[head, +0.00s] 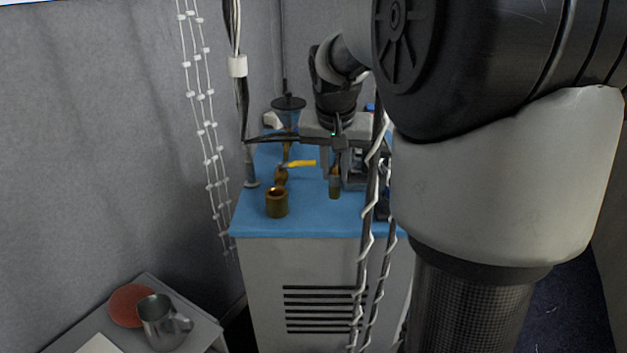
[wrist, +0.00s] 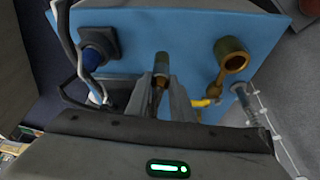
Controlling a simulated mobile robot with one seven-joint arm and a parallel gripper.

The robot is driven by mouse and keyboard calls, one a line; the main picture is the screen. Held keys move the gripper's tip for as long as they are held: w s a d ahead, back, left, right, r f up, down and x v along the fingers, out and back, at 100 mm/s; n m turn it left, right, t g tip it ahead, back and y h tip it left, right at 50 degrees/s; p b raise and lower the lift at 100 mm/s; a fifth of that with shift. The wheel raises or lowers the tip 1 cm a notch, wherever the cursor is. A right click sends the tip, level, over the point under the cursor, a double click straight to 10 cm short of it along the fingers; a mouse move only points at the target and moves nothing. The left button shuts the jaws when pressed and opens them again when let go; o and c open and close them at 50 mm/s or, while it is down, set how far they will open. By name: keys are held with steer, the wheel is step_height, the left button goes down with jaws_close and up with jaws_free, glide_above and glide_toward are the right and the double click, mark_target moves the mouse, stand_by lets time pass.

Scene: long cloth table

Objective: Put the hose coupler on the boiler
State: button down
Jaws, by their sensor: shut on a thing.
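The hose coupler (head: 335,184) is a small brass-coloured cylinder held upright, hanging below my gripper (head: 335,167). In the wrist view, my gripper (wrist: 160,88) has its two fingers closed on the coupler (wrist: 161,66), and its end shows beyond the fingertips. The boiler appears to be the grey cabinet with a blue top (head: 310,222) and dark vent slots; its blue top also shows in the wrist view (wrist: 195,28). The coupler is over the blue top, right of a brass fitting. I cannot tell whether it touches the top. My arm hides the boiler's right side.
An open brass fitting (head: 277,203) stands on the blue top, with a yellow valve lever (head: 301,163) behind it. A blue knob (wrist: 92,58) sits on a dark mount. Cables hang nearby. A metal mug (head: 160,318) and red dish (head: 130,305) are lower left.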

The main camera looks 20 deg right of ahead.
mark_target(335, 184)
steer(key=shift+f, duration=2)
steer(key=shift+f+b, duration=0.1)
steer(key=shift+b, duration=0.25)
steer(key=c, duration=1.5)
jaws_free()
steer(key=shift+c, duration=0.2)
